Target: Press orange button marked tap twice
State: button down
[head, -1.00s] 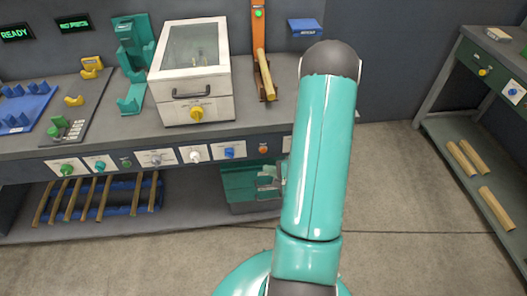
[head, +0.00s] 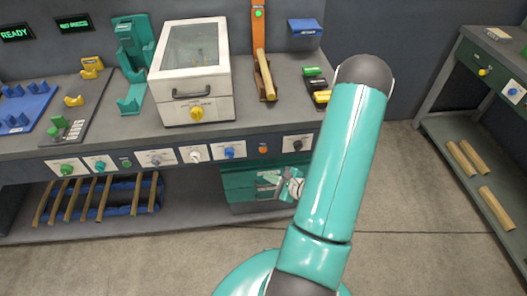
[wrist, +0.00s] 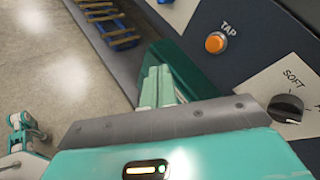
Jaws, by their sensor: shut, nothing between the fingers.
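The orange button (head: 263,148) is a small round button on the front panel of the workbench. The wrist view shows it larger (wrist: 215,42), with the word TAP printed beside it. My gripper (head: 284,185) is below and slightly right of the button in the head view, in front of the teal bin. In the wrist view the two pale green fingers (wrist: 157,84) lie together with nothing between them. The button is to the right of and above the fingertips there, with visible space between. My arm hides part of the bench's right end.
A black knob (wrist: 286,108) marked SOFT sits right of the button. A blue knob (head: 229,152) sits left of it. A teal bin (head: 240,207) stands on the lower shelf below. A white box with a window (head: 196,105) stands on the bench. The floor in front is clear.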

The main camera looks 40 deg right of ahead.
aim_at(263, 151)
jog(key=m, duration=0.4)
jog(key=s+r+m+t, duration=0.1)
jog(key=m, duration=0.4)
jog(key=m+t+y, duration=0.1)
jog(key=m, duration=0.3)
jog(key=shift+s+a+r, duration=0.2)
jog(key=shift+a, duration=0.2)
jog(key=w+d, duration=0.5)
jog(key=w, duration=0.2)
jog(key=shift+w, duration=0.2)
dwell(1.5)
jog(key=shift+w+d, duration=0.25)
